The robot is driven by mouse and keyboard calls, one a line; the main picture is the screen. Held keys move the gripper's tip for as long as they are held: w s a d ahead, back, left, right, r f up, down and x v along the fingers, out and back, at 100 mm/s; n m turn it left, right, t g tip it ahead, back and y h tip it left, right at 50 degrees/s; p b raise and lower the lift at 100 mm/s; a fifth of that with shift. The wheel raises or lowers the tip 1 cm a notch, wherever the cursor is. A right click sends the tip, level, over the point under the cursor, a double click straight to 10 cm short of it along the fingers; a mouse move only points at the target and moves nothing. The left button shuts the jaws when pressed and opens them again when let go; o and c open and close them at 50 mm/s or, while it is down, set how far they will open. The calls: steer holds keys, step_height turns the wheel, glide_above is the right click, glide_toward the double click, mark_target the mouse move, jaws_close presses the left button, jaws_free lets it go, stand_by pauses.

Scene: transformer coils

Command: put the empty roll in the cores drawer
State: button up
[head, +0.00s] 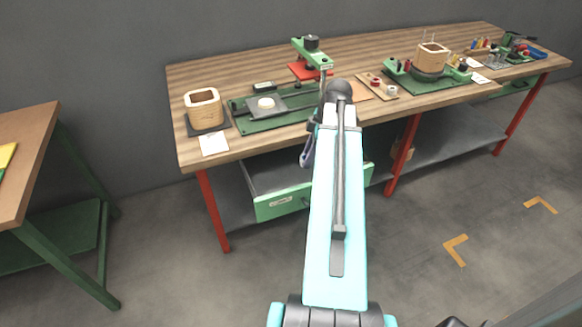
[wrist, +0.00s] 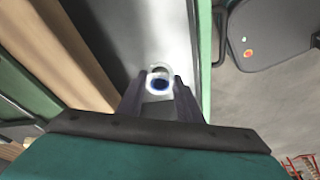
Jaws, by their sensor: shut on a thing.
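The empty roll (wrist: 158,69) shows in the wrist view as a small white ring with a dark blue inside, between the two dark fingertips of my gripper (wrist: 160,82). My gripper is shut on it. Beyond it lies the grey floor of the open cores drawer (wrist: 155,25); I cannot tell how high above that floor the roll is. In the head view the drawer's green front (head: 287,203) is pulled out under the bench. My own arm hides the roll and most of the gripper there.
The wooden bench top (head: 210,82) lies above the drawer, with a green winding fixture (head: 270,123) and a wooden coil form (head: 203,107). Another table (head: 25,150) is at far left. Floor in front is clear.

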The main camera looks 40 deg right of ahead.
steer(key=shift+s+d+f, duration=0.2)
steer(key=shift+s+f, duration=0.1)
steer(key=shift+f, duration=0.05)
glide_above(309, 178)
steer(key=s+a, duration=0.2)
steer(key=a, duration=0.1)
steer(key=shift+s+f, duration=0.2)
steer(key=shift+f, duration=2.9)
steer(key=shift+f, duration=1.9)
steer(key=shift+f, duration=0.15)
steer(key=o, duration=1.1)
